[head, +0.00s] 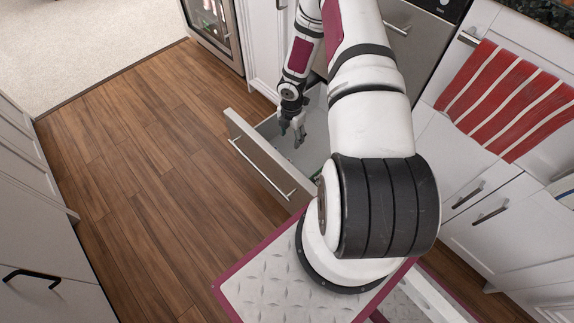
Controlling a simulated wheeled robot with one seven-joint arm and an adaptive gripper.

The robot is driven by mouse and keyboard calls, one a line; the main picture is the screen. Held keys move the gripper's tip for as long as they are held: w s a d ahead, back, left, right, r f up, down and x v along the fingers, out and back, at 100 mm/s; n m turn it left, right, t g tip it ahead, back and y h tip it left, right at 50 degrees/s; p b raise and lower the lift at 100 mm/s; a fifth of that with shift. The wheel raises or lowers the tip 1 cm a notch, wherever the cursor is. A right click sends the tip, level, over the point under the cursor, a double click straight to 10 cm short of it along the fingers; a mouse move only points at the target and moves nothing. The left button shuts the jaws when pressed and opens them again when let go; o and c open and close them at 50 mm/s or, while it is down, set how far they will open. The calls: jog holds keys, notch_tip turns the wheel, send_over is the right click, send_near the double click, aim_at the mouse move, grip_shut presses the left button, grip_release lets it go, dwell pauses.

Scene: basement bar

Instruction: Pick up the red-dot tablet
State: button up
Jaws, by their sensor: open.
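My gripper (291,134) is open and points down over the open drawer (270,180). Its fingertips are at or just inside the drawer, near its far left part; I cannot tell the exact height. No red-dot tablet can be made out in this view. A small dark and green item (317,176) shows in the drawer beside my arm, partly hidden, and I cannot tell what it is. My arm hides the right part of the drawer.
White cabinets with closed drawers (490,211) stand at right, with a red striped towel (510,98) hanging there. A glass-door cooler (214,28) is at the back. The wooden floor (150,150) at left is clear. A white cabinet (32,200) borders the far left.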

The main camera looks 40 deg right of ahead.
jog(key=b, duration=0.3)
send_over(290, 159)
notch_tip(290, 159, down, 9)
jog(key=shift+s+d+f, duration=0.1)
jog(key=shift+f+b, duration=1.7)
jog(key=shift+f, duration=0.95)
jog(key=c, duration=0.9)
